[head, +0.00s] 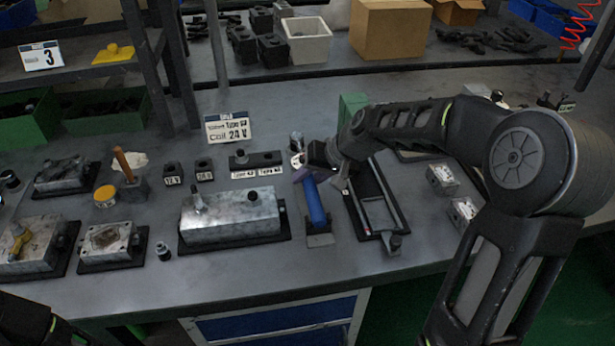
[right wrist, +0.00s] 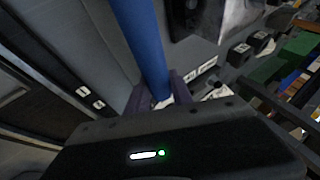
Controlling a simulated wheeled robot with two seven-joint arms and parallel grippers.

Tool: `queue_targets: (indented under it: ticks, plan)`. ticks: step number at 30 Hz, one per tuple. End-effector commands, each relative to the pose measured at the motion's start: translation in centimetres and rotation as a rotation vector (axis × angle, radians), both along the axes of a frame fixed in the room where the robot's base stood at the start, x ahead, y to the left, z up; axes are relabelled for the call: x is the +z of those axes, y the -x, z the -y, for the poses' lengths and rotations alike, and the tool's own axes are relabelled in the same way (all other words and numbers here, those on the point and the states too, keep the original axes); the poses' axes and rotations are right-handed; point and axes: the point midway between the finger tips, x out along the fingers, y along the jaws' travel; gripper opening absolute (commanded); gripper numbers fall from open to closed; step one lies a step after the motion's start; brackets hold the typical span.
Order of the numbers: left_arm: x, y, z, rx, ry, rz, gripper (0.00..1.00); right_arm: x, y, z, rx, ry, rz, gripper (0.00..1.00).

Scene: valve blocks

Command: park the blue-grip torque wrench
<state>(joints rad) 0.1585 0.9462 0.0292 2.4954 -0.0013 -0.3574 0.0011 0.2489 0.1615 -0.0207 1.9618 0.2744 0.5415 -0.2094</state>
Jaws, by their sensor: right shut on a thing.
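The torque wrench has a long blue grip (head: 315,203), just right of the big metal valve block (head: 232,215). My right gripper (head: 306,174) is shut on the wrench at the far end of the blue grip. In the right wrist view the blue grip (right wrist: 143,40) runs up and away from between the fingers (right wrist: 155,102). A flat grey plate (head: 320,240) shows below the near end of the grip; I cannot tell whether the wrench touches it. The wrench's head is mostly hidden by the gripper. My left gripper is out of view.
A black open frame (head: 362,213) lies close to the right of the wrench. Small metal blocks (head: 441,178) stand further right. Labelled black coils and a "Coil 24 V" sign (head: 227,128) stand behind. The front strip of the bench (head: 150,290) is clear.

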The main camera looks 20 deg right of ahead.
Motion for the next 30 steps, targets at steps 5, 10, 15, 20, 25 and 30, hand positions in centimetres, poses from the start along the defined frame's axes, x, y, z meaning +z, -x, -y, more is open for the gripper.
queue_targets:
  ticks: [5, 10, 15, 20, 25, 30]
  plan:
    - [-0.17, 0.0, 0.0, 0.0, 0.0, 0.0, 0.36, -0.04, -0.09, 0.0, 0.0, 0.0, 0.003, 0.0]
    - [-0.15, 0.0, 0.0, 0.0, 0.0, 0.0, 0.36, -0.04, -0.08, 0.0, 0.0, 0.0, 0.003, 0.0]
    - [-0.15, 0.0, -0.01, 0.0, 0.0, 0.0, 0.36, -0.06, -0.05, -0.01, -0.001, 0.0, 0.002, 0.39]
    - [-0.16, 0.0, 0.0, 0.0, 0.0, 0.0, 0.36, -0.12, -0.03, -0.01, 0.0, 0.0, 0.001, 0.52]
    - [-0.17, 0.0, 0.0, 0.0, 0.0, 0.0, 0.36, -0.18, 0.0, 0.03, 0.0, 0.0, 0.0, 0.53]
    - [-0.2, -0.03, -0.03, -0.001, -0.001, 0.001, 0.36, -0.18, 0.22, 0.13, -0.001, 0.0, -0.004, 0.53]
